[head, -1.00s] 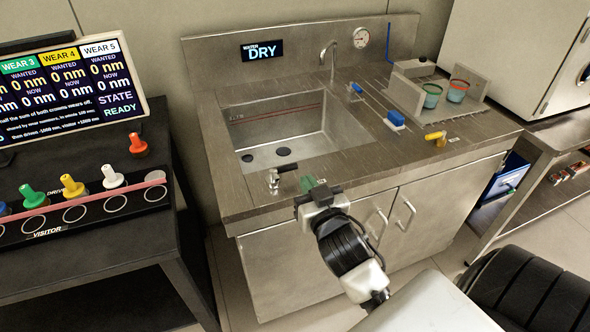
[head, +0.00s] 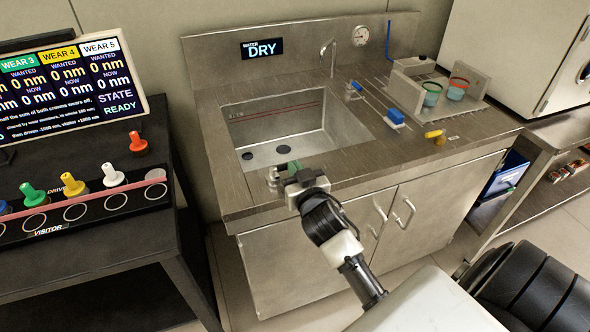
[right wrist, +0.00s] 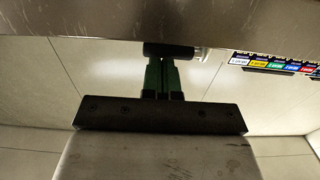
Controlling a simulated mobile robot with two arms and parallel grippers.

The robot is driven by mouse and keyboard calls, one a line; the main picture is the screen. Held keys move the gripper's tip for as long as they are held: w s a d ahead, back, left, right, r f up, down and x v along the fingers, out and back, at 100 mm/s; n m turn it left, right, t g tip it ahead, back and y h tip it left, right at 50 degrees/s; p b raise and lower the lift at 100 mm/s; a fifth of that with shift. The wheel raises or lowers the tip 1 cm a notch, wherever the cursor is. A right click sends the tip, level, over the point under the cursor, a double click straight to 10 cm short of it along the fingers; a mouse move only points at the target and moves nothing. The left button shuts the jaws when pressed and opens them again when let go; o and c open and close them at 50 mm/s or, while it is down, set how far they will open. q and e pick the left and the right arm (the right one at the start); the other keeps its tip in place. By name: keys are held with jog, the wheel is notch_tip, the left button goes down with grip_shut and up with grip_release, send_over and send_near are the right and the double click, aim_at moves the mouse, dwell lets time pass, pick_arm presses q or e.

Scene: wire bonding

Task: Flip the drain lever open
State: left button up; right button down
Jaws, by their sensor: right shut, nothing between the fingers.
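The drain lever, a small metal fitting (head: 272,178) with a black handle, stands at the front left rim of the sink counter. In the head view its handle is mostly hidden behind my right gripper (head: 294,167). In the right wrist view the black handle (right wrist: 168,49) lies crosswise at the tips of my right gripper's green fingers (right wrist: 162,66). The fingers are shut together with nothing between them, and whether they touch the handle I cannot tell. My left gripper is not in view.
The steel sink (head: 300,140) is empty, with dark drain holes in its floor. A yellow-handled valve (head: 435,134), blue sliders and cups (head: 432,93) stand to the right. A black table with coloured pegs (head: 73,186) is at left. The display (head: 262,49) reads DRY.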

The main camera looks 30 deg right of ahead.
jog(key=shift+w+d+n+y+p, duration=0.1)
jog(key=shift+d+n+y+p, duration=0.05)
jog(key=shift+n+y+p, duration=0.2)
jog(key=shift+y, duration=0.25)
jog(key=shift+w+d+r+n+y+p, duration=0.1)
jog(key=shift+w+d+n+y+p, duration=0.05)
jog(key=shift+n+y+p, duration=0.3)
jog(key=shift+w+d+p, duration=0.2)
jog(key=shift+p, duration=0.3)
jog(key=shift+w+d+p, duration=0.2)
jog(key=shift+w+p, duration=0.25)
jog(key=shift+w+d+p, duration=0.2)
jog(key=shift+w+p, duration=0.2)
jog(key=shift+w, duration=0.05)
jog(key=shift+w+d+p, duration=0.1)
jog(key=shift+w+p, duration=0.2)
jog(key=shift+w, duration=0.4)
